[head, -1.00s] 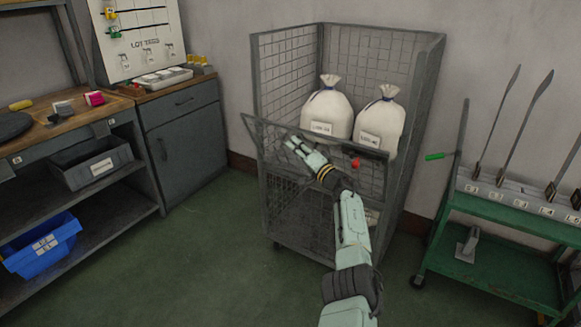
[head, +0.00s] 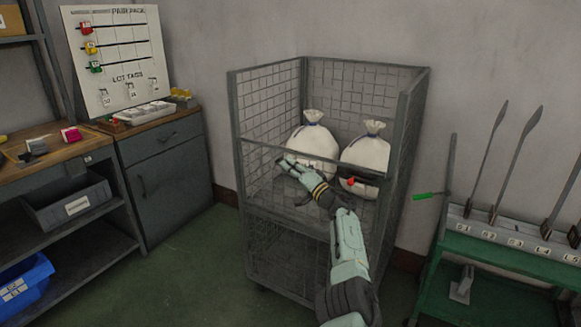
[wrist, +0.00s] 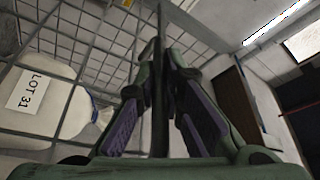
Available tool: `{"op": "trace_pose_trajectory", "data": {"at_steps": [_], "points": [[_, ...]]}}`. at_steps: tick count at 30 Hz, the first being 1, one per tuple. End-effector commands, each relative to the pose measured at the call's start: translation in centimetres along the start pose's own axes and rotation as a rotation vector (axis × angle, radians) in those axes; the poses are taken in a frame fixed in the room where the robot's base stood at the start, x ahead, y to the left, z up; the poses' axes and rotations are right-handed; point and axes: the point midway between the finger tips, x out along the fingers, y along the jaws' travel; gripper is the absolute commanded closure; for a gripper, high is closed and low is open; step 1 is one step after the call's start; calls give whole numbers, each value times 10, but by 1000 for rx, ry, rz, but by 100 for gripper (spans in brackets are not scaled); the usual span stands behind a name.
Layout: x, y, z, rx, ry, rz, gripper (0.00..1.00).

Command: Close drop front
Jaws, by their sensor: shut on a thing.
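The mesh drop front (head: 265,180) is on the front of the wire cage cart (head: 416,95). It stands about upright between the cart's front posts; whether it is flush or latched I cannot tell. My gripper (head: 284,161) is at its top rail, left of the middle. In the wrist view, the fingers of my gripper (wrist: 160,65) are shut on the thin dark rail (wrist: 160,100) of the drop front. A red part (head: 350,182) shows near the rail, right of my gripper. My arm hides part of the lower mesh.
Two white tied sacks (head: 313,143) (head: 366,152) stand inside the cart behind the drop front; one also shows in the wrist view (wrist: 45,95). A grey cabinet (head: 168,185) stands left, with open floor between.

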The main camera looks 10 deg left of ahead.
Motion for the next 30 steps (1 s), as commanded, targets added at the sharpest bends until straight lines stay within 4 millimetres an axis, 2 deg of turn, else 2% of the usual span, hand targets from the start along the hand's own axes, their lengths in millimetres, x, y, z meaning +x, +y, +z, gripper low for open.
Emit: {"op": "trace_pose_trajectory", "data": {"at_steps": [6,7,16,26,30], "points": [[0,2,2,-1,-3,4,100],[0,2,2,-1,-3,4,90],[0,2,1,0,-1,3,70],[-1,2,1,0,0,3,70],[-9,4,-1,-1,2,5,70]]}}
